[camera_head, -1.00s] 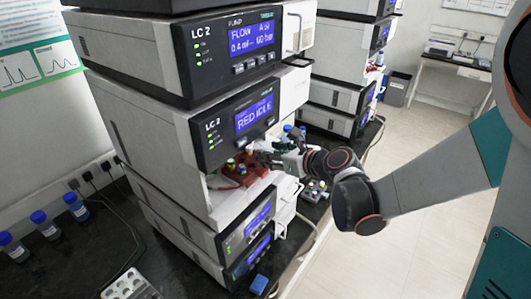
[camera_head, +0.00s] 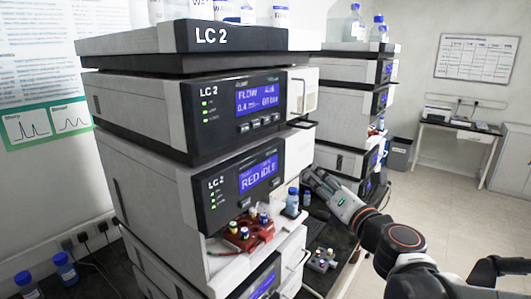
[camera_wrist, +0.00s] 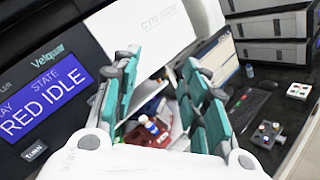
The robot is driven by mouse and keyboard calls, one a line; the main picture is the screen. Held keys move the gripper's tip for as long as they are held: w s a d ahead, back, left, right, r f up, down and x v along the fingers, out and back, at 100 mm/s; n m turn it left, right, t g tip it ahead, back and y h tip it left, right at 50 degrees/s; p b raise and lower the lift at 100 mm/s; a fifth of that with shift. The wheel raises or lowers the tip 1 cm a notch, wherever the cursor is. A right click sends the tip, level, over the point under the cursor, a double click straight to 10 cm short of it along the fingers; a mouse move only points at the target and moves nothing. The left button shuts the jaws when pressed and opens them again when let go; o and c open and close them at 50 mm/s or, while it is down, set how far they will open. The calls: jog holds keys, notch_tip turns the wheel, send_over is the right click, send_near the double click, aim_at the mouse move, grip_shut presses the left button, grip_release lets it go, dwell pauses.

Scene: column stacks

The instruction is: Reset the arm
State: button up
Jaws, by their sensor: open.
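My gripper (camera_head: 322,187) is open and empty, to the right of the LC 2 stack (camera_head: 187,127) in the head view. In the wrist view my gripper (camera_wrist: 165,85) shows its two green-padded fingers spread apart. Between and beyond them is a red rack (camera_wrist: 150,134) with capped vials. In the head view the red rack (camera_head: 244,246) sits in the opening under the module whose display (camera_head: 258,172) reads "RED IDLE". Several vials stand in it. My gripper is apart from the rack and higher than it.
A small vial tray (camera_head: 320,260) lies on the bench below my arm. A second instrument stack (camera_head: 345,100) stands behind. Floor on the right (camera_head: 455,215) is clear.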

jog(key=s+d+f+m+g+h+b, duration=0.2)
jog(key=s+d+f+m+h+b, duration=0.25)
jog(key=m, duration=0.65)
jog(key=s+d+f+m+g+h+b, duration=0.15)
jog(key=s+d+f+m+h, duration=0.3)
jog(key=d+m, duration=0.5)
jog(key=s+a+f+m+g+y+b, duration=0.1)
jog(key=s+a+f+m+g+b, duration=0.1)
jog(key=s+f, duration=0.5)
jog(key=s+a+f+m+g+y+b, duration=0.2)
jog(key=s+a+f+m+g, duration=0.2)
jog(key=f+m, duration=0.5)
jog(key=s+a, duration=0.2)
jog(key=shift+s+a+g+b, duration=0.25)
jog(key=shift+s+g+b, duration=0.05)
jog(key=shift+s+g, duration=0.1)
